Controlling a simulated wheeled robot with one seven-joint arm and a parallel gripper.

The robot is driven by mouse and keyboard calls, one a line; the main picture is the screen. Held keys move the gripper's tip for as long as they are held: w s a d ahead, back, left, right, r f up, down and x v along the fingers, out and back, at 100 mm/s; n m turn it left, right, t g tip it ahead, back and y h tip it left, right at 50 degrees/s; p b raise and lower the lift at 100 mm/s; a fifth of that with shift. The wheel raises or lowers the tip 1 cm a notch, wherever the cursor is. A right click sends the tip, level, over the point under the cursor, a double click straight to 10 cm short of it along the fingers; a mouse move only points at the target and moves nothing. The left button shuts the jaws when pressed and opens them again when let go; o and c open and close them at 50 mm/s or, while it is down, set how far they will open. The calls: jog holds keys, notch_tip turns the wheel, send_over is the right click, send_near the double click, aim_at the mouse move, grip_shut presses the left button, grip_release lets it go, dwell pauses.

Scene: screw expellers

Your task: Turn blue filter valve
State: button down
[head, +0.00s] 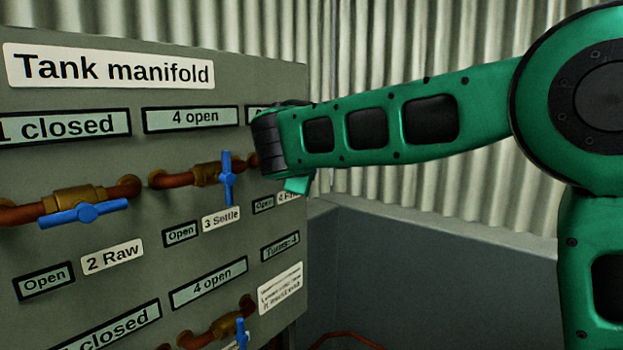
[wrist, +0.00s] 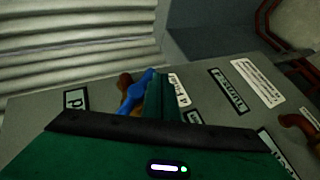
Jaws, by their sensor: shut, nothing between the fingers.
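The blue filter valve handle (wrist: 136,92) shows in the wrist view, just left of my gripper (wrist: 161,97), with brown pipe behind it. A label starting "4 F" (wrist: 180,92) sits right of the finger, partly covered. In the head view my arm's end hides this valve; the partly covered label "4 Fi…" (head: 288,197) and an "Open" sign (head: 263,204) show below it. My gripper is shut and empty, right at the handle. I cannot tell whether it touches the handle.
The grey "Tank manifold" panel (head: 110,165) holds other blue valves: Raw (head: 84,213) with its handle sideways, Settle (head: 227,178) with its handle upright. A lower row has another blue handle (head: 242,333). A corrugated wall (head: 450,190) stands behind; a grey low wall (head: 420,250) lies right.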

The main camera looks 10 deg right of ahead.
dwell(0.4)
jog(key=s+a, duration=0.3)
jog(key=s, duration=0.8)
jog(key=shift+s+a+r, duration=0.25)
jog(key=shift+s+r, duration=0.05)
jog(key=shift+s, duration=0.1)
jog(key=s+d, duration=0.5)
jog(key=shift+s+d, duration=0.3)
jog(key=shift+d, duration=0.05)
